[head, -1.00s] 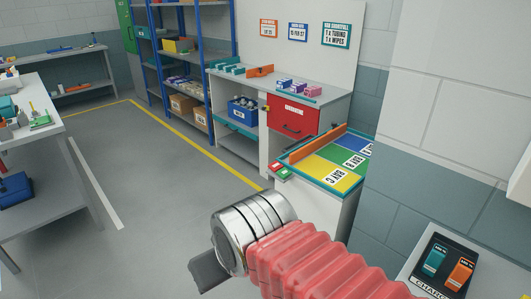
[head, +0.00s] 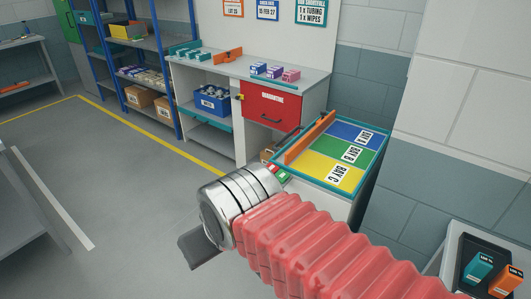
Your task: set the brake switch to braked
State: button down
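My arm in its red ribbed sleeve crosses the lower middle of the head view. Past its silver wrist, one dark grey part of my gripper (head: 202,250) shows; the rest is hidden, so its opening cannot be judged. Beyond the wrist stands a white cart with a teal-rimmed top (head: 376,165) marked BAY A, BAY B and BAY C in blue, green and yellow. At its near left corner is a small red and green panel (head: 279,174), partly behind my wrist. It may be the brake switch; its setting cannot be read. My gripper is apart from it, nearer the camera.
An orange bar (head: 309,138) lies along the cart's left side. Behind is a bench with a red QUARANTINE drawer (head: 271,105). A dark tray (head: 486,270) with teal and orange items is at lower right. Grey floor (head: 130,170) is open at left.

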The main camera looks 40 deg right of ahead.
aim_at(282, 175)
jog(key=z, duration=0.35)
jog(key=i, duration=1.45)
jog(key=z, duration=0.4)
